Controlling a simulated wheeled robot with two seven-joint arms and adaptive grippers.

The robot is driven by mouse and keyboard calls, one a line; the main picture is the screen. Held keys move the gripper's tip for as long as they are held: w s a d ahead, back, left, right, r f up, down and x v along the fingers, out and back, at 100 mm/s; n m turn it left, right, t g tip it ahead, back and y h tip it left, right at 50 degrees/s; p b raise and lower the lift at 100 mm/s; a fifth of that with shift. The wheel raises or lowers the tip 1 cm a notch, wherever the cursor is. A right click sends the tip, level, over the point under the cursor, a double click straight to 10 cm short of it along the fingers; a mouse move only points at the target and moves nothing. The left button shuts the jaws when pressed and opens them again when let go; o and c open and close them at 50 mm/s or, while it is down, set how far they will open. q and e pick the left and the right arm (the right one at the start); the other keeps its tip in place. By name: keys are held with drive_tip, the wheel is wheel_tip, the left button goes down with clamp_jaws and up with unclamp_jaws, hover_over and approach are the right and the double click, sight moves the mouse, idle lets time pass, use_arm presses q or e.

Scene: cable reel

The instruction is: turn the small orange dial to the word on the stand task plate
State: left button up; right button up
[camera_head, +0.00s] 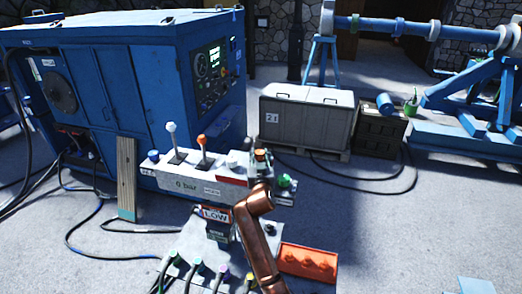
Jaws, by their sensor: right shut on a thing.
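The task plate (216,214) with the word LOW stands on the front of the stand (180,184). The small orange dial (262,153) sits at the right end of the stand's top. My right arm, copper-coloured, comes up from the bottom. My right gripper (261,165) is small and dark at the dial and is shut on it. The gripper and arm partly hide the dial, and its pointer cannot be read. My left gripper is not in view.
Levers with a white knob (171,128) and an orange knob (202,139) rise from the stand. A green knob (285,181) is just right of my gripper. An orange tray (308,262) and several cable plugs lie in front. A blue cabinet (120,85) stands behind.

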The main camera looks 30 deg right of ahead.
drive_tip(key=n+y+p, duration=0.1)
drive_tip(key=y+p, duration=0.1)
drive_tip(key=n+t+y+p, duration=0.1)
drive_tip(key=y+p, duration=0.1)
drive_tip(key=p, duration=0.1)
drive_tip(key=n+t+y+p, duration=0.1)
drive_tip(key=n+p, duration=0.1)
drive_tip(key=shift+s+d+r+y+p, duration=0.1)
drive_tip(key=shift+d+r+y+p, duration=0.15)
drive_tip(key=shift+r+y+p, duration=0.15)
drive_tip(key=shift+f+n+t+y+p, duration=0.15)
drive_tip(key=shift+n+t+y+p, duration=0.15)
drive_tip(key=shift+n+y+p, duration=0.15)
drive_tip(key=shift+f+n+y, duration=0.15)
drive_tip(key=shift+n+y, duration=0.5)
drive_tip(key=shift+y, duration=0.6)
drive_tip(key=shift+n+y+p, duration=0.3)
drive_tip(key=shift+y, duration=0.2)
drive_tip(key=shift+a+n+y, duration=0.1)
drive_tip(key=shift+n+y, duration=0.2)
drive_tip(key=shift+y, duration=0.2)
drive_tip(key=o, duration=1.2)
drive_tip(key=shift+f, duration=0.1)
